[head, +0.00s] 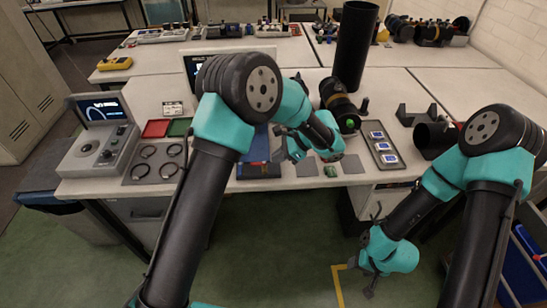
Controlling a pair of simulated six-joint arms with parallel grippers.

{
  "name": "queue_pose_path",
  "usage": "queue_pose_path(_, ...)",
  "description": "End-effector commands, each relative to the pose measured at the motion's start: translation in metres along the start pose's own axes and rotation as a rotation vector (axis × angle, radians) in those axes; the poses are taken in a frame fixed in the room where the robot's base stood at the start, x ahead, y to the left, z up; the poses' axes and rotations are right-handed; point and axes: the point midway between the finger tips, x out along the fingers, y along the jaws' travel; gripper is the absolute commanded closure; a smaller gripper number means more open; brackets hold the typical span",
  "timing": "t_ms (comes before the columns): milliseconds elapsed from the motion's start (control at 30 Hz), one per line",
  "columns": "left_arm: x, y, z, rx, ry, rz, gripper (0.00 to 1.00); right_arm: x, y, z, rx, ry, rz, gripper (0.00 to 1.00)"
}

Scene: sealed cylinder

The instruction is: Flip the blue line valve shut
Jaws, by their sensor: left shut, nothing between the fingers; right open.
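I cannot make out a blue line valve; my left arm covers part of the bench. A dark cylinder assembly (338,103) with a brass-coloured band and a green knob (350,124) lies on the bench, just beyond my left wrist. A tall black cylinder (356,45) stands upright behind it. My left gripper (331,157) is low over the bench's front part; its fingers are small and partly hidden, and it looks shut and empty. My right gripper (360,277) hangs open and empty below the bench's front edge, over the green floor.
A console with a screen (98,130) stands at the left, beside a panel of black rings (157,160). Red (156,128) and green (180,127) trays lie behind it. A grey tray with blue-framed labels (382,144) and a black bracket (416,114) are right of the assembly.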

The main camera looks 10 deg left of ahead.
Motion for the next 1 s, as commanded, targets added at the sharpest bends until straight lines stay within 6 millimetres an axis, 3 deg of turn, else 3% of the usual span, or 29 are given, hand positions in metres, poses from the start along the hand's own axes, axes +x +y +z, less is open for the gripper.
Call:
queue_pose_path(500,0.086,0.001,0.001,0.002,0.000,0.003,1.00,0.000,0.000,0.000,0.000,0.000,0.000,0.47)
queue_pose_path(700,0.105,0.000,0.021,0.000,0.000,0.002,1.00,0.000,0.000,0.000,0.000,0.000,0.000,0.47)
queue_pose_path(1000,0.111,0.000,0.027,0.001,0.000,0.000,1.00,0.000,0.000,0.000,0.000,0.000,0.000,0.47)
